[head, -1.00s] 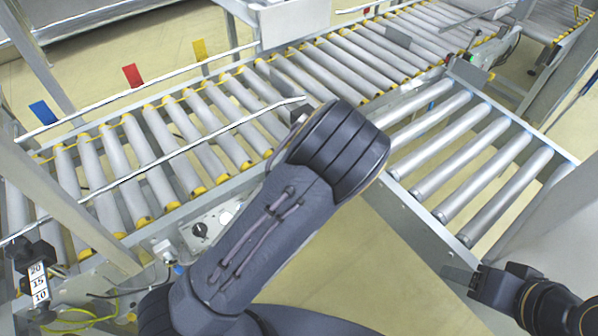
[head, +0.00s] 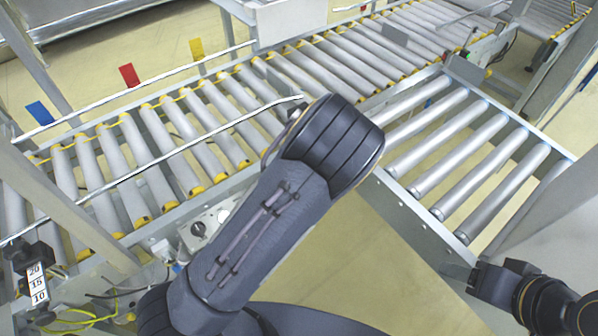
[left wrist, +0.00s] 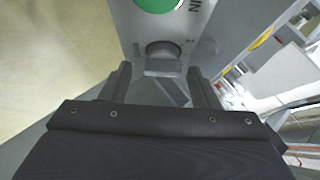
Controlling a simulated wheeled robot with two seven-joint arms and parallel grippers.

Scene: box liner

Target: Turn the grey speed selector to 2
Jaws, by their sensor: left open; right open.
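The grey speed selector (left wrist: 163,50) is a round knob with a lighter grip bar, on a grey panel (left wrist: 205,45) in the left wrist view. A round green button (left wrist: 158,4) sits above it, beside partly visible upside-down lettering. My left gripper (left wrist: 160,76) is open, its fingertips on either side of and just short of the knob. I cannot tell whether they touch it. The selector's setting is not readable. In the head view my left arm crosses the middle and its gripper is hidden. My right gripper (head: 459,275) is open and empty at lower right.
A roller conveyor (head: 240,120) runs diagonally across the head view, with a side roller section (head: 470,150) at right. A light control box (head: 213,222) with a dark knob (head: 198,230) is beside my left arm. Open floor (head: 370,260) lies between.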

